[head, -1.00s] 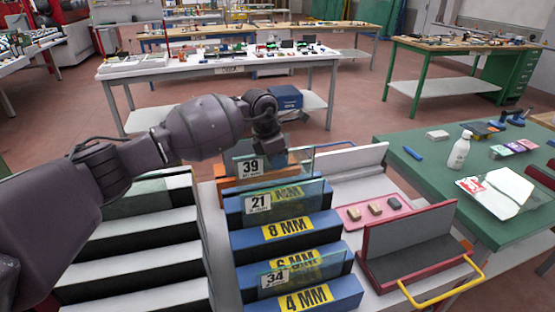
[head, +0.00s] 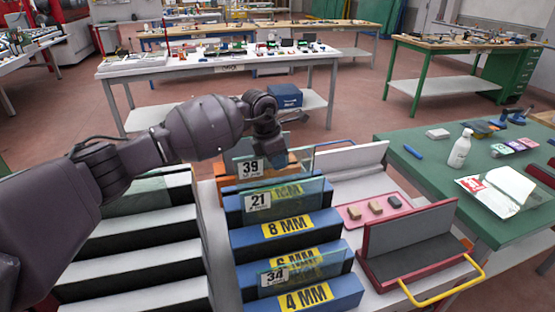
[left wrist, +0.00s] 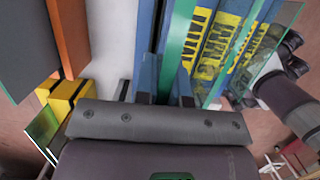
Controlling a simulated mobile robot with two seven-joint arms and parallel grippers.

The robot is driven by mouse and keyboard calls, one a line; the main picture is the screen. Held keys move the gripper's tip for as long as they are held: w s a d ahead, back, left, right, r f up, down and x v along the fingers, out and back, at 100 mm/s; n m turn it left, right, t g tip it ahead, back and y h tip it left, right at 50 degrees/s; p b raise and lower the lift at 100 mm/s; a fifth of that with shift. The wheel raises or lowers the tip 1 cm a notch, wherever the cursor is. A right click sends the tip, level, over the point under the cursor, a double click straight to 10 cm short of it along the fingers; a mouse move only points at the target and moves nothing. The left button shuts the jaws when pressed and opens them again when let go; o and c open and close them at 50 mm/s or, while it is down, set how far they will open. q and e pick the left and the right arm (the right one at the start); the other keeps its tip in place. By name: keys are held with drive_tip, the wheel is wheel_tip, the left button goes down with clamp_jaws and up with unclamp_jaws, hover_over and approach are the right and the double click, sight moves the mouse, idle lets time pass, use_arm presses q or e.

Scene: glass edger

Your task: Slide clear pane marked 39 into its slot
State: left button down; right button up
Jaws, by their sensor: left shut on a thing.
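The clear pane marked 39 (head: 250,168) stands upright at the back of the row of blue blocks, in front of an orange block (head: 224,170). Its lower edge is at the top of the rearmost blue block (head: 222,186); I cannot tell how deep it sits. My left gripper (head: 268,142) is above the pane and shut on its upper part. In the left wrist view a green pane edge (left wrist: 178,45) runs between my fingers, with blue on both sides. The fingertips are partly hidden in the head view. My right gripper is not in view.
Pane 21 (head: 258,202) and pane 34 (head: 274,276) stand close in front, in blue blocks with yellow labels. Right of them are a pink tray (head: 352,224) and a red-framed stand (head: 408,240) with a yellow handle. White-topped dark steps lie left.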

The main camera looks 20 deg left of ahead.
use_arm(q)
drive_tip(key=c, duration=1.1)
unclamp_jaws()
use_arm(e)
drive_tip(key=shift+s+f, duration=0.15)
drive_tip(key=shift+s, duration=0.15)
use_arm(q)
drive_tip(key=v, duration=0.9)
drive_tip(key=shift+r, duration=0.25)
drive_tip(key=shift+s+a+r, duration=0.15)
drive_tip(key=shift+r, duration=0.55)
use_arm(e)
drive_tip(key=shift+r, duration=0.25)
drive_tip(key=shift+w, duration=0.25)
